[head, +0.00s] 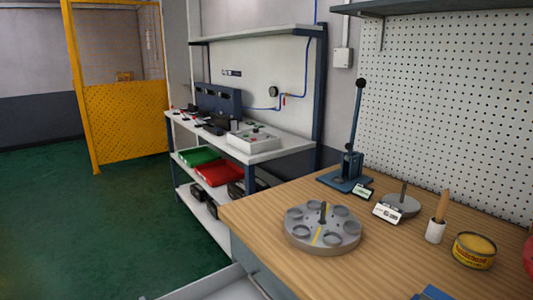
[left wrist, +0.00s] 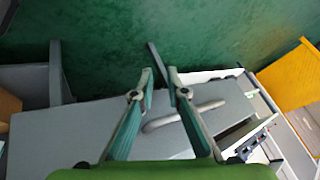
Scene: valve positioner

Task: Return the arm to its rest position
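My left gripper (left wrist: 160,76) shows in the left wrist view. Its two green-grey fingers are apart at the tips, with nothing held between them. Beyond the fingers is a grey panel (left wrist: 80,130) with a long rounded handle (left wrist: 185,116); I cannot tell whether the fingers touch anything there. Neither of my arms shows in the head view, and my right gripper is in neither view.
A wooden workbench (head: 265,215) holds a round grey fixture (head: 322,244), a lever press (head: 347,178), a wooden-handled tool (head: 437,225) and a yellow tin (head: 473,250). A grey drawer edge (head: 205,284) juts out below. Green floor (head: 80,220) is clear at left, before a yellow gate (head: 125,125).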

